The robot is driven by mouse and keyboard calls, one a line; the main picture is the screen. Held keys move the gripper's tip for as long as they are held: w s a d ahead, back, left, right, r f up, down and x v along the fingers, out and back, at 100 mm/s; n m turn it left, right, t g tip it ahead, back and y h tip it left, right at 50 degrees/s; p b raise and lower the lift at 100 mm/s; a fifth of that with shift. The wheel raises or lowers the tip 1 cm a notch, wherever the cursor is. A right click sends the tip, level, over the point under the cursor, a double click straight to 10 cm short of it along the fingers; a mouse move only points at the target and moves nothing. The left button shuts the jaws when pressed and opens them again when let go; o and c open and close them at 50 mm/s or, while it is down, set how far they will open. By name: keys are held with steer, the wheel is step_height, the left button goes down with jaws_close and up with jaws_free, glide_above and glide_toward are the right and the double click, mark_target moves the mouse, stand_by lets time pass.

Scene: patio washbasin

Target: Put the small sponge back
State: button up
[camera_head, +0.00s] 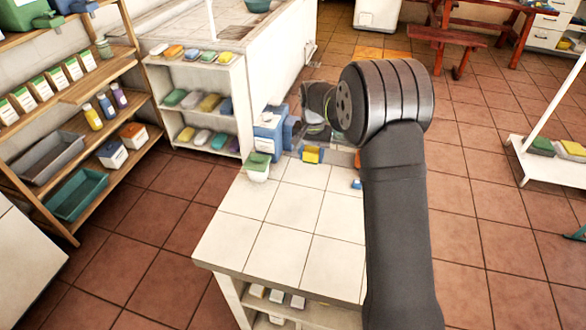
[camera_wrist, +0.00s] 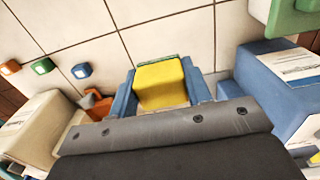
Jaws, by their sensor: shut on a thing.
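A small yellow sponge (camera_wrist: 160,84) with a thin green edge sits between the two blue fingers of my gripper (camera_wrist: 160,92) in the wrist view. My gripper is shut on it. In the head view the yellow sponge (camera_head: 312,155) shows at the far end of the white tiled counter (camera_head: 270,225), with my gripper (camera_head: 312,150) around it. My dark arm hides part of the counter's right side. I cannot tell whether the sponge touches the tiles.
A blue box (camera_head: 270,130) stands just left of my gripper. A white tub with a green top (camera_head: 258,168) is on the counter's left edge. Small blocks, one blue (camera_wrist: 81,71), lie on the tiles. A white shelf (camera_head: 243,112) holds several sponges. The counter's middle is clear.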

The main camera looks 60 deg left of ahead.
glide_above(293, 174)
step_height(293, 174, down, 4)
steer(key=shift+r, duration=0.15)
steer(key=shift+f, duration=1.95)
steer(key=shift+f, duration=0.15)
steer(key=o, duration=1.1)
step_height(293, 174, up, 12)
steer(key=shift+r, duration=0.2)
